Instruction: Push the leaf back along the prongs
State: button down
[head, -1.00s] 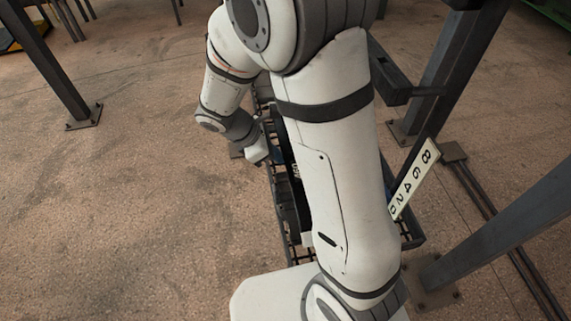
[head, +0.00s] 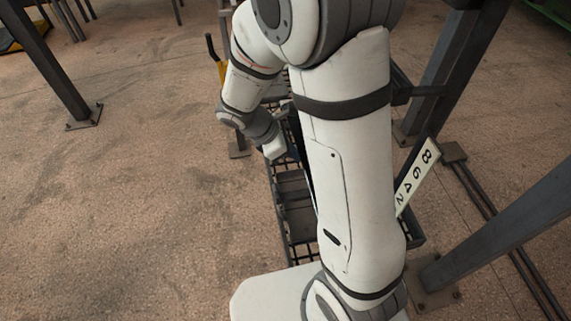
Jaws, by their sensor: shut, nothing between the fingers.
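My arm (head: 348,165) crosses the middle of the head view and covers much of a dark rack. Its wrist end (head: 268,140) reaches over the rack's left side. My gripper's fingers do not show; they are hidden behind the arm. A narrow dark strip shows between the wrist and the upper arm; I cannot tell whether it is part of my gripper or something on the rack. I cannot pick out the leaf or the prongs. The rack's lower frame (head: 290,247) shows as a dark grid at the left of the arm, with flat grey plates (head: 292,190) inside.
A pale scale plate with black numbers (head: 417,178) leans at the rack's right. Dark steel posts stand at the right (head: 510,230) and upper left (head: 50,65).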

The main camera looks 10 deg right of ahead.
jog(key=shift+s+d, duration=0.1)
jog(key=shift+d, duration=2.4)
jog(key=a, duration=0.6)
jog(key=shift+p, duration=0.4)
jog(key=s+d+r+m+t+y, duration=0.2)
jog(key=s+r+m+y, duration=0.4)
jog(key=s+r+m, duration=0.6)
jog(key=shift+r+m+t+y, duration=0.5)
jog(key=shift+r+m, duration=1.1)
jog(key=shift+m, duration=1.2)
